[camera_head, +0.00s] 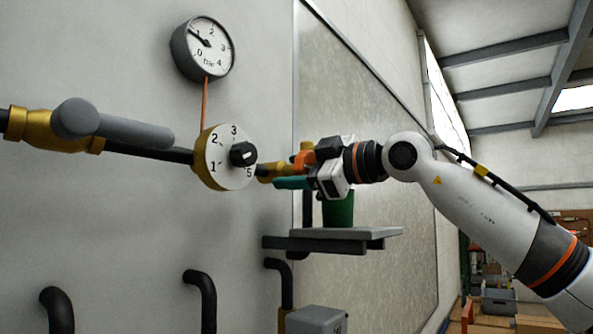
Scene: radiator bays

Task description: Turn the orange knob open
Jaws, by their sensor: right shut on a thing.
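The orange knob (303,161) shows in the head view as a small orange piece by a brass fitting (272,170) on the wall pipe, right of the white numbered dial. My right gripper (312,160) comes in from the right and is shut on the orange knob. The gripper's black and white body hides much of the knob, so its exact turn cannot be told. My left gripper is not in view.
A round gauge (203,48) with its needle near 1 hangs above the numbered dial (222,158) with its black knob (243,154). A grey lever (125,128) sits at left. A green piece (290,183) lies under the gripper. A grey shelf (330,240) with a green container (338,210) is below.

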